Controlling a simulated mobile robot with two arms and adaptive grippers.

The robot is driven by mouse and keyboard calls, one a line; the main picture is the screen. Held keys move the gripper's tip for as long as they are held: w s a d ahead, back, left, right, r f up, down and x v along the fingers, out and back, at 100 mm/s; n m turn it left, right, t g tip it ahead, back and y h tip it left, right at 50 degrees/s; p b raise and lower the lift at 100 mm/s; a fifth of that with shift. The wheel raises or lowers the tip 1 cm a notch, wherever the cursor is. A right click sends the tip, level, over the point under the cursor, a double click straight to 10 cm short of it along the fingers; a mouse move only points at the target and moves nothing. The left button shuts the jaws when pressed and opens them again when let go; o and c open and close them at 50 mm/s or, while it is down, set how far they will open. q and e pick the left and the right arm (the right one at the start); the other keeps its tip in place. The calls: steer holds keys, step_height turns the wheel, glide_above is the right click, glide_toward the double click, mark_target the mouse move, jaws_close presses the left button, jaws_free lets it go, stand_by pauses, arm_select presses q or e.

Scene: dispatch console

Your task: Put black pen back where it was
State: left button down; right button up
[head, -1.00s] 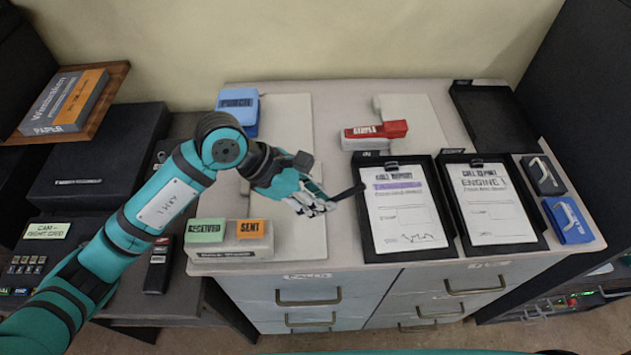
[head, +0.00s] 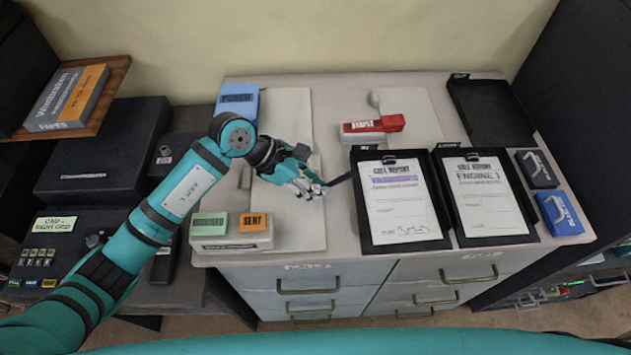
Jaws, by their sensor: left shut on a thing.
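The black pen (head: 342,179) is held in my left gripper (head: 318,188). The gripper is shut on it, above the middle of the light cabinet top. The pen sticks out to the right and its tip end is close to the left edge of the left clipboard (head: 361,238) in the picture. I cannot tell whether it touches the clipboard. My right gripper does not show.
A stamp holder (head: 232,243) with green and orange labels stands at the front left of the cabinet top (head: 310,240).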

arm_select(q)
steer(key=c, duration=1.3)
jaws_free()
steer(key=shift+c, duration=0.2)
arm_select(e)
steer(key=shift+w+a, duration=0.1)
steer(key=shift+w, duration=0.25)
